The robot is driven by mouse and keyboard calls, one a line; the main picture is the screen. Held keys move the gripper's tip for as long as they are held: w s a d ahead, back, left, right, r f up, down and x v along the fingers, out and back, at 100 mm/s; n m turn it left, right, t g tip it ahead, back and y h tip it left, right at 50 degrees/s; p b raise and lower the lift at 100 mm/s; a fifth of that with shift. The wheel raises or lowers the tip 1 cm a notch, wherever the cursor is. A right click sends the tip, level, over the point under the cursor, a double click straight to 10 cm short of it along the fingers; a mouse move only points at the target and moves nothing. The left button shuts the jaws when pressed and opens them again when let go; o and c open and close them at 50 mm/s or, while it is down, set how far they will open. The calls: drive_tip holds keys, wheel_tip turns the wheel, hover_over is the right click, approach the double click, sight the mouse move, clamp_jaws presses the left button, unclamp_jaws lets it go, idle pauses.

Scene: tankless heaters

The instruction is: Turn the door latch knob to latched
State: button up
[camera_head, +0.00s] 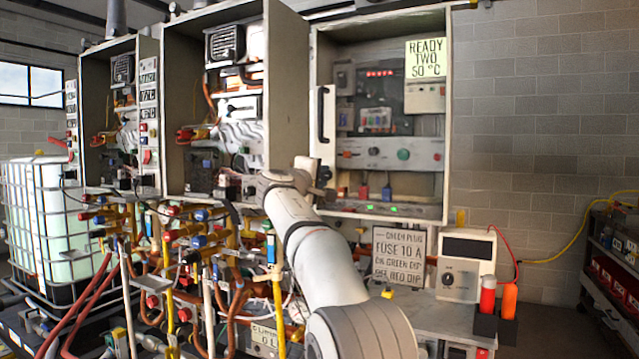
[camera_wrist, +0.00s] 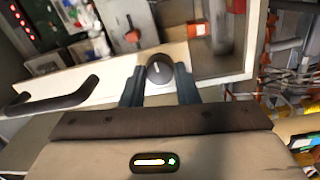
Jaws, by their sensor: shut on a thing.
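The door latch knob (camera_wrist: 159,69) is a small dark round knob with a pale pointer line, on the pale strip of the cabinet door (camera_wrist: 110,85) in the wrist view. The pointer runs nearly up and down in that picture. My gripper (camera_wrist: 159,76) has one dark finger on each side of the knob and is shut on it. In the head view my gripper (camera_head: 322,174) is at the lower part of the open cabinet's door (camera_head: 325,143), below its black handle (camera_head: 321,113). The knob is hidden there behind my gripper.
The open cabinet (camera_head: 380,210) holds a control panel with indicator lights. A white meter box (camera_head: 466,265) and red and orange cylinders stand on the bench at right. Dense pipes and valves (camera_head: 190,260) fill the space left of my arm. The black door handle (camera_wrist: 60,100) is close to my gripper.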

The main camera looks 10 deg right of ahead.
drive_tip(key=shift+m, duration=0.3)
drive_tip(key=o, duration=1)
drive_tip(key=shift+c, duration=0.2)
drive_tip(key=shift+a, duration=0.1)
drive_tip(key=b+v, duration=0.2)
drive_tip(key=v, duration=0.5)
drive_tip(key=shift+s+a+b, duration=0.25)
drive_tip(key=shift+s+b, duration=0.05)
drive_tip(key=shift+s, duration=0.05)
